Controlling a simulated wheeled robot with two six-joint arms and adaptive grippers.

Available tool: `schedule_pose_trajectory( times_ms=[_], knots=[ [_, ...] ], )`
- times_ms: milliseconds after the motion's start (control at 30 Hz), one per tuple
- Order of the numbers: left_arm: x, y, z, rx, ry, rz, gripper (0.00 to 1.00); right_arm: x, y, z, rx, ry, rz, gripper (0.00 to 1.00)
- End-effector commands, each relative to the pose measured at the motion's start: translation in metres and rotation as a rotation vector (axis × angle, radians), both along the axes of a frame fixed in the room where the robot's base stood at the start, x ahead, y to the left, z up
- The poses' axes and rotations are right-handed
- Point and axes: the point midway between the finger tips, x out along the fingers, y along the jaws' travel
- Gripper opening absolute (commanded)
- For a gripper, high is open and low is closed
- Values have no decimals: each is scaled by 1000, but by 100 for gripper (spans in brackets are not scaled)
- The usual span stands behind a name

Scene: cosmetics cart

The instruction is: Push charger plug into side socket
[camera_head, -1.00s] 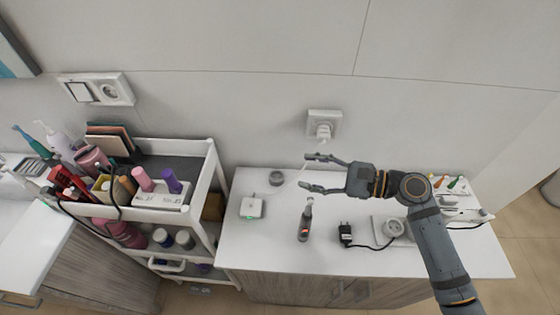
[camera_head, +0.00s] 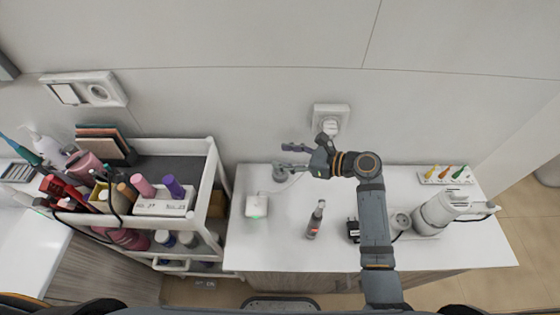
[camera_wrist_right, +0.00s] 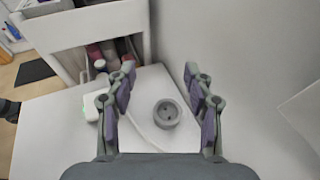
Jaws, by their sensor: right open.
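A black charger plug (camera_head: 353,230) lies on the white counter with a dark cable, partly behind my right forearm. A wall socket (camera_head: 331,112) has a white plug (camera_head: 329,127) in it, partly behind my right gripper. In the wrist view, that piece lies between the fingers (camera_wrist_right: 160,82). My left gripper is not in view.
A white box (camera_head: 257,205) with a thin cable stands on the counter's left. A small bottle (camera_head: 316,219) stands mid-counter. The loaded cart (camera_head: 213,175) borders the counter; another wall socket (camera_head: 98,93) is left.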

Motion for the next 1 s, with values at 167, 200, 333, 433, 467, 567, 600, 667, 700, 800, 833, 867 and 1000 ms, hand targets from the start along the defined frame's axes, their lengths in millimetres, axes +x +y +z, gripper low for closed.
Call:
schedule_pose_trajectory(
  times_ms=[167, 200, 333, 433, 467, 567, 600, 667, 700, 800, 833, 867, 1000],
  knots=[
    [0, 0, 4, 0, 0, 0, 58, 19, 14, -32, -2, 4, 0, 53],
    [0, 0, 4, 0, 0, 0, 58, 21, 17, -38, -2, 3, 0, 53],
    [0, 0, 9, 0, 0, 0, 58, 24, 18, -55, -3, 2, 0, 53],
    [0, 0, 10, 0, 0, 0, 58, 24, 18, -64, -3, 1, -1, 53],
    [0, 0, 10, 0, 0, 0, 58, 24, 18, -65, -3, 1, -1, 53],
    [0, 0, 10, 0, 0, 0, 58, 24, 18, -68, -4, -1, -1, 53],
    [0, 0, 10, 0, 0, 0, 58, 24, 18, -68, -4, -1, -1, 53],
    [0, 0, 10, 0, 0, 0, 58, 24, 18, -69, -3, -2, -1, 53],
    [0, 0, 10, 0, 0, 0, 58, 24, 18, -68, -3, -2, -1, 53],
    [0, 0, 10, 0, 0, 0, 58, 24, 18, -68, -2, -1, -2, 53],
    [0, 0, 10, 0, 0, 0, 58, 24, 18, -68, -2, -1, -2, 53],
    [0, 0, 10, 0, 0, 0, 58, 24, 18, -68, -2, -1, -2, 53],
    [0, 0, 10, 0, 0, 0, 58, 24, 18, -68, -2, -1, -2, 53]
  ],
)
